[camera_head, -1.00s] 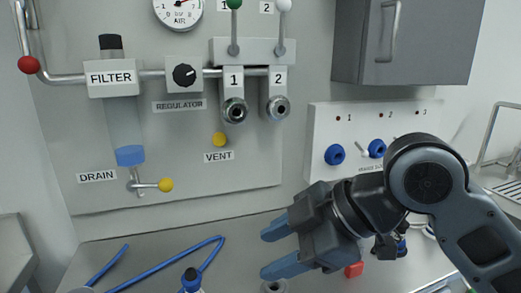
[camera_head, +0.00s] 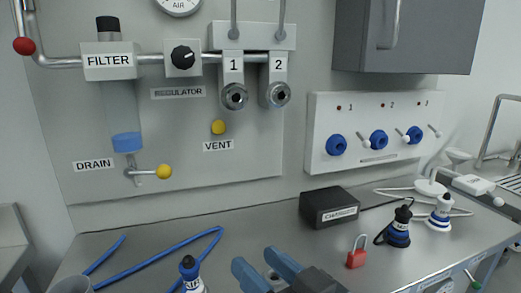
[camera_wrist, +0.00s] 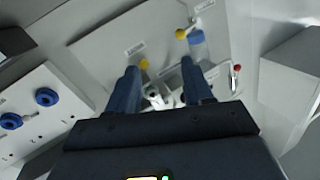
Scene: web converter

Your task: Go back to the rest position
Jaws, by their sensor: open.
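My gripper (camera_head: 266,270) shows at the bottom middle of the head view, low over the bench front. Its two blue fingers are apart with nothing held between them. Most of my arm is out of the head view.
A grey cabinet (camera_head: 430,40) hangs above the white three-knob panel (camera_head: 365,105).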

